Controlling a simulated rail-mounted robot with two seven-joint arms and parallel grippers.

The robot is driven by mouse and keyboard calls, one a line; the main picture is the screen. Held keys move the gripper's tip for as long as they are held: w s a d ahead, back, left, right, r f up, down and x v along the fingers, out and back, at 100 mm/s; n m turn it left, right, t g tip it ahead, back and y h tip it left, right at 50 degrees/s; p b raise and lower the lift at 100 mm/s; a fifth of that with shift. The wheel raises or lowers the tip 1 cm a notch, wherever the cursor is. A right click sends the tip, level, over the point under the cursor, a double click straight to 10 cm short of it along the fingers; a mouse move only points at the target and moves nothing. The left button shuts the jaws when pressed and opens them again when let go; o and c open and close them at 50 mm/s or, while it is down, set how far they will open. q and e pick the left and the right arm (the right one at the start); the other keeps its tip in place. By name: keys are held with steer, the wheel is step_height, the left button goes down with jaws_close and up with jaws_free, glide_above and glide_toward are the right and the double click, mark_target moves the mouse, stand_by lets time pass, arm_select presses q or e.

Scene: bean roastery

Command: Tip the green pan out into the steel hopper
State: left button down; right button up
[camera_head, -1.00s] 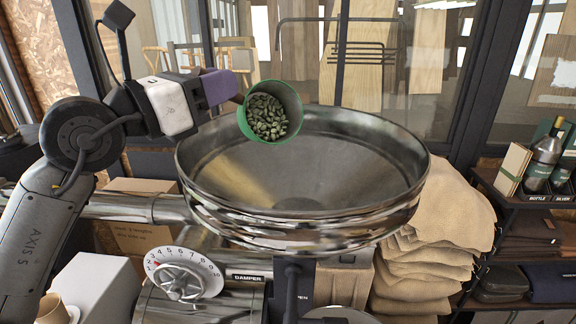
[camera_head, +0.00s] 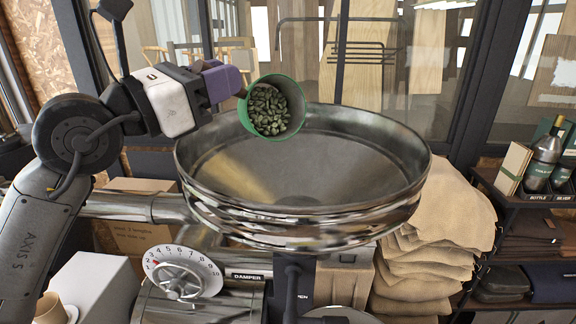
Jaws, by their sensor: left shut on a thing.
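The green pan (camera_head: 294,84) is tilted with its mouth toward me, over the left back rim of the steel hopper. Greenish beans (camera_head: 270,111) lie inside it. My left gripper (camera_head: 233,80) is shut on the pan's handle, to the pan's left; the fingertips are partly hidden. The steel hopper (camera_head: 345,160) is a wide, round, shiny bowl narrowing to its middle. No beans show on its visible inner surface. My right gripper is not in view.
Below the hopper are a damper dial (camera_head: 183,274) and a pipe (camera_head: 130,207). Folded sacks (camera_head: 440,225) are piled at its right. A dark shelf (camera_head: 520,205) with bottles stands at the far right. Windows are behind.

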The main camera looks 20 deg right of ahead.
mark_target(235, 95)
arm_select(q)
steer(key=shift+s+r+m+b, duration=0.1)
steer(key=shift+s+m+b, duration=0.5)
steer(key=shift+s+b, duration=0.25)
steer(key=shift+s+d+m+h+b, duration=0.1)
steer(key=shift+s+m+h+b, duration=0.35)
steer(key=shift+m, duration=0.25)
steer(key=shift+s+d+m+g+b, duration=0.1)
steer(key=shift+s+m+g+b, duration=0.3)
steer(key=shift+s+m+b, duration=0.25)
steer(key=shift+s+m+g+h+b, duration=0.3)
steer(key=shift+s+m+b, duration=0.1)
steer(key=shift+m, duration=0.45)
steer(key=shift+s+d+f+m, duration=0.1)
steer(key=shift+s+f+m, duration=0.15)
steer(key=shift+m, duration=0.25)
steer(key=shift+s+m+g+b, duration=0.3)
steer(key=shift+s+m+b, duration=0.1)
steer(key=shift+m+b, duration=0.2)
stand_by(0.3)
steer(key=shift+s+f+m+h, duration=0.15)
steer(key=shift+m+h, duration=0.1)
steer(key=shift+m, duration=0.05)
stand_by(0.6)
steer(key=shift+s+d+m+g, duration=0.1)
steer(key=shift+s+m+g, duration=0.1)
steer(key=shift+m+g, duration=0.15)
